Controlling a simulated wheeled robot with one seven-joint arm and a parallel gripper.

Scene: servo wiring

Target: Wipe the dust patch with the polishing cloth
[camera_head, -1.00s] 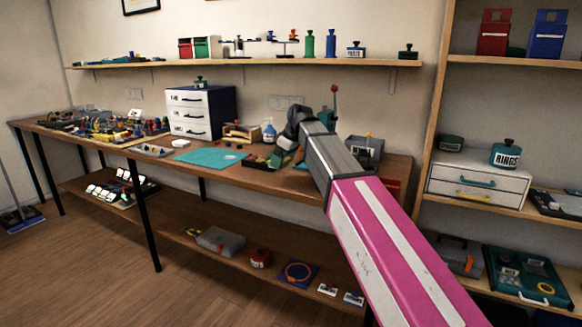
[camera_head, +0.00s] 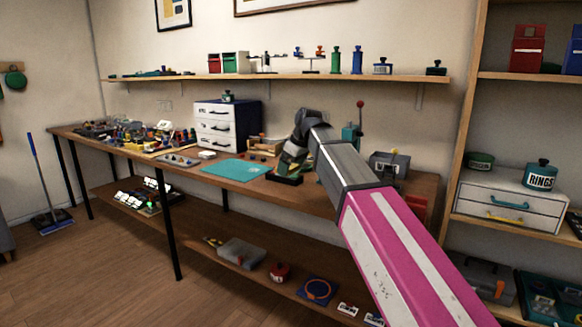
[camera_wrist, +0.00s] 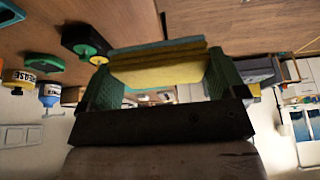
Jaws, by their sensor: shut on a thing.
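My gripper (camera_wrist: 160,84) is shut on a folded yellow-and-teal cloth (camera_wrist: 155,70), which spans between its green fingers in the wrist view. In the head view my gripper (camera_head: 290,158) is above the workbench (camera_head: 319,202), just right of the teal mat (camera_head: 236,170). The cloth is too small and hidden to make out there. I cannot make out a dust patch in either view.
A white drawer unit (camera_head: 213,127) stands behind the mat. Several small parts crowd the bench's left end. A grey box (camera_head: 389,165) stands right of my gripper. A wall shelf (camera_head: 280,79) runs above. Open floor (camera_head: 110,270) lies at front left.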

